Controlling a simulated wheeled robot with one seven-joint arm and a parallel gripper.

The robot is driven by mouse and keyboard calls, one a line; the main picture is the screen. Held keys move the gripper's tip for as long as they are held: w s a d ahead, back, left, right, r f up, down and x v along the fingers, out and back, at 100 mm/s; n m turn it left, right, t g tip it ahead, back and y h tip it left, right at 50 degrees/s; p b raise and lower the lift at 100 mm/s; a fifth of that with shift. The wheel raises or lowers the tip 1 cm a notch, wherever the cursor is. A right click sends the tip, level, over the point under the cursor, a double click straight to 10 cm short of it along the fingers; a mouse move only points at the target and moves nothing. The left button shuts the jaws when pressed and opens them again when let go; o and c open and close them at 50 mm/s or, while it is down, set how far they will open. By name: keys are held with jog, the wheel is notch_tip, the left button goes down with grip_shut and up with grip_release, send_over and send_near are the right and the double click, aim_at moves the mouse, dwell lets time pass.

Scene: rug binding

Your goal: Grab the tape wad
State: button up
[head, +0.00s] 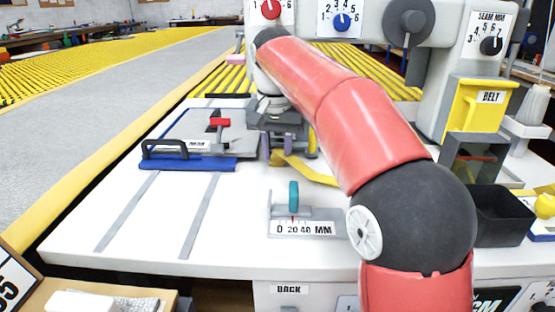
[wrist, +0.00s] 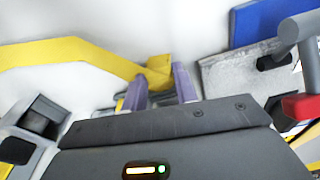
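The tape wad (wrist: 158,70) is a small folded yellow lump at the end of a long yellow tape strip (wrist: 60,52). It also shows in the head view (head: 277,158), low beside my fingers on the white table. My gripper (wrist: 161,72) has its two purple-grey fingers apart, pointing at the wad. In the wrist view the wad lies at and between the fingertips. I cannot tell whether either finger touches it. My gripper in the head view (head: 286,152) is partly hidden by my wrist.
A blue-edged plate with a black handle (head: 165,150) and a grey block with a red lever (head: 220,122) stand left of my gripper. A gauge with a teal lever (head: 293,196) is in front. A black bin (head: 503,215) is at right. The white table (head: 130,235) is clear at front left.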

jog(key=c, duration=0.3)
jog(key=shift+r, duration=0.1)
